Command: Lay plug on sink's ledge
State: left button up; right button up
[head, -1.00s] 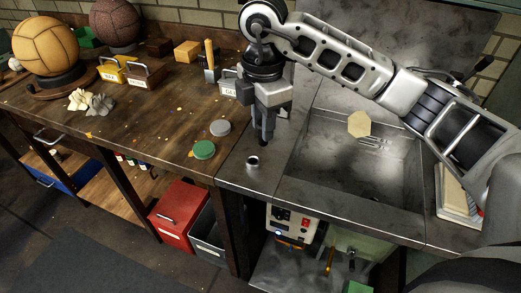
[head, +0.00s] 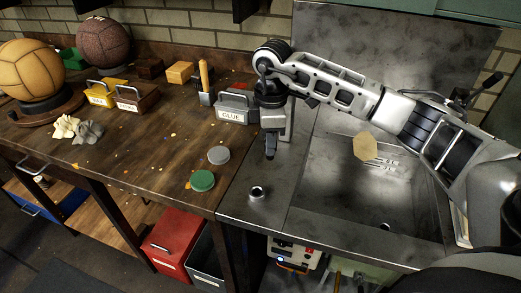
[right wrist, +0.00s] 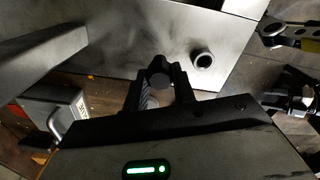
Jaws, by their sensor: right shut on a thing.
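My right gripper (head: 270,154) is over the metal ledge (head: 240,205) at the left of the sink basin (head: 345,185), pointing down. In the right wrist view its fingers (right wrist: 160,88) are shut on a small dark round thing, which looks like the plug (right wrist: 159,76). In the head view the plug is too dark and small to tell from the fingertips. Whether it touches the ledge I cannot tell.
A small dark-centred ring (head: 257,192) is on the ledge, nearer the front than the gripper. A grey GLUE box (head: 232,112) stands close left of the gripper. Green (head: 202,180) and grey (head: 218,155) discs lie on the wooden bench. A pale octagonal piece (head: 365,147) shows at the basin.

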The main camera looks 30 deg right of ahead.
jog(key=shift+w+d+f, duration=0.25)
jog(key=shift+w+f, duration=0.05)
jog(key=shift+f, duration=0.3)
jog(key=shift+w+d+f+b, duration=0.1)
jog(key=shift+d+f+b, duration=0.2)
jog(key=shift+b, duration=0.35)
jog(key=f+b, duration=0.2)
jog(key=f, duration=0.1)
jog(key=shift+w+a, duration=0.1)
jog(key=shift+w, duration=0.1)
jog(key=shift+f+b, duration=0.15)
jog(key=shift+b, duration=0.3)
jog(key=shift+s+r, duration=0.1)
jog(key=shift+r, duration=0.1)
jog(key=shift+f, duration=0.15)
jog(key=o, duration=0.9)
pick_arm(q)
jog(key=shift+w+d+f, duration=0.2)
jog(key=shift+f, duration=0.2)
jog(key=shift+w+d+f, duration=0.15)
jog(key=shift+f, duration=0.2)
